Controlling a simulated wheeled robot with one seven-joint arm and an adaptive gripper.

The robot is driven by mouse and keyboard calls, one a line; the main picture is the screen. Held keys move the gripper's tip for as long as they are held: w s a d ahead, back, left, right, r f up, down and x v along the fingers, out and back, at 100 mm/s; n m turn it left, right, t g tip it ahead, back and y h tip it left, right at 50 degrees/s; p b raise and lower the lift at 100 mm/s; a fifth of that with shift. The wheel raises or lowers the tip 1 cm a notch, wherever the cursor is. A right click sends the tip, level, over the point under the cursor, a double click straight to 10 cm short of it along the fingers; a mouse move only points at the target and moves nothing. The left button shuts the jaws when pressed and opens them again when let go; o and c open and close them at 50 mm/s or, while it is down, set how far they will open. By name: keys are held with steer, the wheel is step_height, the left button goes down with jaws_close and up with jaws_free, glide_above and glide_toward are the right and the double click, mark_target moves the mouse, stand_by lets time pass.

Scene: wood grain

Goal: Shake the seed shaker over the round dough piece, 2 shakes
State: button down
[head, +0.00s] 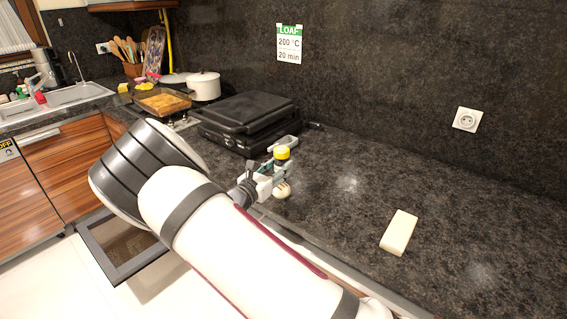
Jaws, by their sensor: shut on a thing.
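The seed shaker (282,153), with a yellow top, is held in my gripper (279,163). My gripper is shut on it, and the fingers hide most of its lower body. The shaker looks about upright, yellow end up. The round dough piece (282,191), pale with darker marks on it, sits on the counter just below the gripper in the picture.
A black grill appliance (245,117) stands behind the gripper. A pale rectangular block (398,232) lies on the dark counter (475,225) to the right. A white pot (204,87) and a baking dish (162,102) are at the back left. The counter's right side is mostly free.

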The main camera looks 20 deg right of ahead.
steer(key=shift+w+a, duration=0.15)
steer(key=shift+w, duration=0.05)
steer(key=shift+w+a+f+m+b, duration=0.15)
steer(key=shift+w+f+m+b, duration=0.1)
steer(key=shift+f+m, duration=0.25)
steer(key=shift+w+a+f+m+b, duration=0.2)
steer(key=shift+f+m, duration=0.2)
steer(key=shift+f, duration=0.2)
steer(key=shift+w+a+m, duration=0.2)
steer(key=shift+m, duration=0.55)
steer(key=shift+w+a+m, duration=0.2)
steer(key=shift+m, duration=0.55)
steer(key=shift+w+a+m, duration=0.2)
steer(key=shift+w+m, duration=0.05)
steer(key=shift+m, duration=0.45)
steer(key=shift+w+a+m, duration=0.2)
steer(key=shift+m, duration=0.5)
